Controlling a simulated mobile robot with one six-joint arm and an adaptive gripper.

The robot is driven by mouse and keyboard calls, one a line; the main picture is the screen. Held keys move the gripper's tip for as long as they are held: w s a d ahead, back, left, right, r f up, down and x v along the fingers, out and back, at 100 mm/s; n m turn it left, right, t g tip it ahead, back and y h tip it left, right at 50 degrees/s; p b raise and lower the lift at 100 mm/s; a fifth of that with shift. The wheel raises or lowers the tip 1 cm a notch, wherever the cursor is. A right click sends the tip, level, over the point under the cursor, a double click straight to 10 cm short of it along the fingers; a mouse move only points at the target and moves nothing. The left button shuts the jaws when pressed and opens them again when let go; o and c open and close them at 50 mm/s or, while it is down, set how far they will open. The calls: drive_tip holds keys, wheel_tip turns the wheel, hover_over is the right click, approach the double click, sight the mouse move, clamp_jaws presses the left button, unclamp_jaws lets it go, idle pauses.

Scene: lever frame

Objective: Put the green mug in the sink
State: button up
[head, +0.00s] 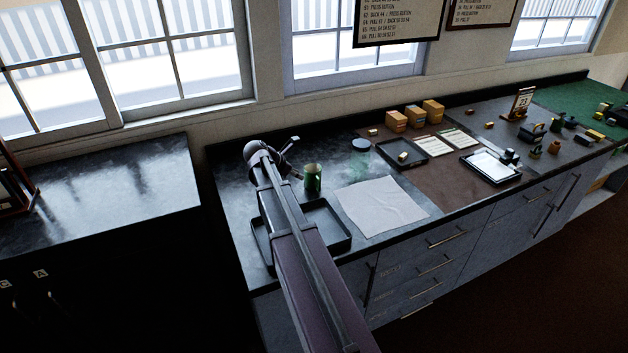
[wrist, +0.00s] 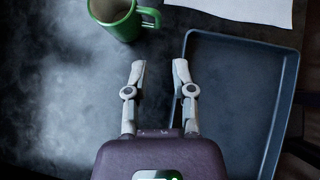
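The green mug (head: 313,180) stands upright on the dark counter, just beyond the tray-like basin. In the wrist view the mug (wrist: 122,24) is at the top, cut by the frame edge, with its handle pointing right. My gripper (wrist: 159,72) is open and empty, its two fingers apart and pointing toward the area right of the mug, not touching it. A shallow dark rectangular basin or tray (head: 338,231) lies partly behind my arm; it also fills the right of the wrist view (wrist: 240,95). I cannot tell whether it is the sink.
A pale cloth or sheet (head: 383,206) lies right of the mug. A clear jar with a dark lid (head: 360,151) stands behind it. Boxes (head: 414,115), papers and a white-lined tray (head: 491,167) are farther right. A separate dark counter (head: 110,195) is at left across a gap.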

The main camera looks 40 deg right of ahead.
sight(312, 182)
idle(0.3)
drive_tip(key=b+x, duration=0.5)
drive_tip(key=x, duration=0.2)
drive_tip(key=shift+f, duration=0.15)
drive_tip(key=shift+d+f+b, duration=0.45)
drive_tip(key=shift+d+b, duration=0.1)
drive_tip(key=shift+d, duration=0.05)
drive_tip(key=shift+f, duration=0.1)
drive_tip(key=shift+b+x, duration=1.8)
drive_tip(key=shift+x, duration=0.7)
drive_tip(key=shift+w+d, duration=0.1)
clamp_jaws()
